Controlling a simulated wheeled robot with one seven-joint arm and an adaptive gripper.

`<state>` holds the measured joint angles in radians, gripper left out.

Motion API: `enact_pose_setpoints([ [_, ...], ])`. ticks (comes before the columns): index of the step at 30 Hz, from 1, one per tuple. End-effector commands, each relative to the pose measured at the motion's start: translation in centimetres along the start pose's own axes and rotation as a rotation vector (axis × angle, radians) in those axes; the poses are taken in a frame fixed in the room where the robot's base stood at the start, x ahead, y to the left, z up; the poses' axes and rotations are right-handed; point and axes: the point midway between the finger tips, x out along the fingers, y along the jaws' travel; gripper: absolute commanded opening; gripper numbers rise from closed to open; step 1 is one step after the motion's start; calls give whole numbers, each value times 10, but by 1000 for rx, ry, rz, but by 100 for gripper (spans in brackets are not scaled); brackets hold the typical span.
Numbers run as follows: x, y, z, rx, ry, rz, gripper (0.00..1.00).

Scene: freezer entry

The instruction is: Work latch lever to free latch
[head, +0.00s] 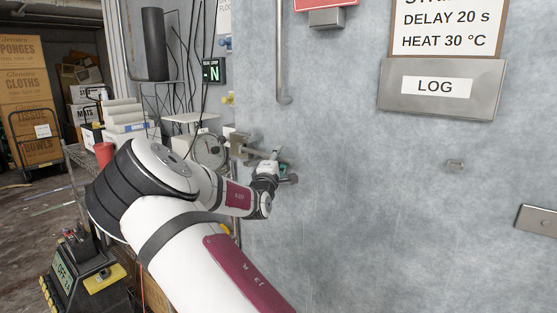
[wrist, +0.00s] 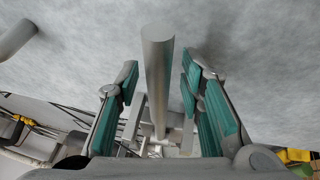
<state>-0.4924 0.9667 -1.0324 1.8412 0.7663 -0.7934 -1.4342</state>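The latch (head: 240,146) is a brownish metal fitting at the left edge of the grey frosted door, in the head view. The latch lever (wrist: 158,60) is a round grey metal bar, standing between my fingers in the wrist view. My gripper (head: 277,168) is at the latch, small and partly hidden by my own wrist in the head view. In the wrist view my gripper (wrist: 160,85) is open, with a teal-padded finger on each side of the lever. Gaps show between the lever and both pads. The lever's far end runs down toward blurred metal parts.
A vertical grey pipe (head: 283,60) runs down the door above the latch. A round dial scale (head: 208,150) and cables stand left of the latch. A cart with boxes (head: 35,100) is far left.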

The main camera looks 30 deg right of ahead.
Motion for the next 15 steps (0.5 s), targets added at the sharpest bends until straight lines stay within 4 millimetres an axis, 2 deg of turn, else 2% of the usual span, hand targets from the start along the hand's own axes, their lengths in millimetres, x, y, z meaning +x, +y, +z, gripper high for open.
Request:
enact_pose_setpoints([
  [3, 0, 0, 0, 0, 0, 0, 32],
  [7, 0, 0, 0, 0, 0, 0, 3],
  [8, 0, 0, 0, 0, 0, -1, 0],
  [15, -1, -1, -1, 0, -3, -2, 0],
])
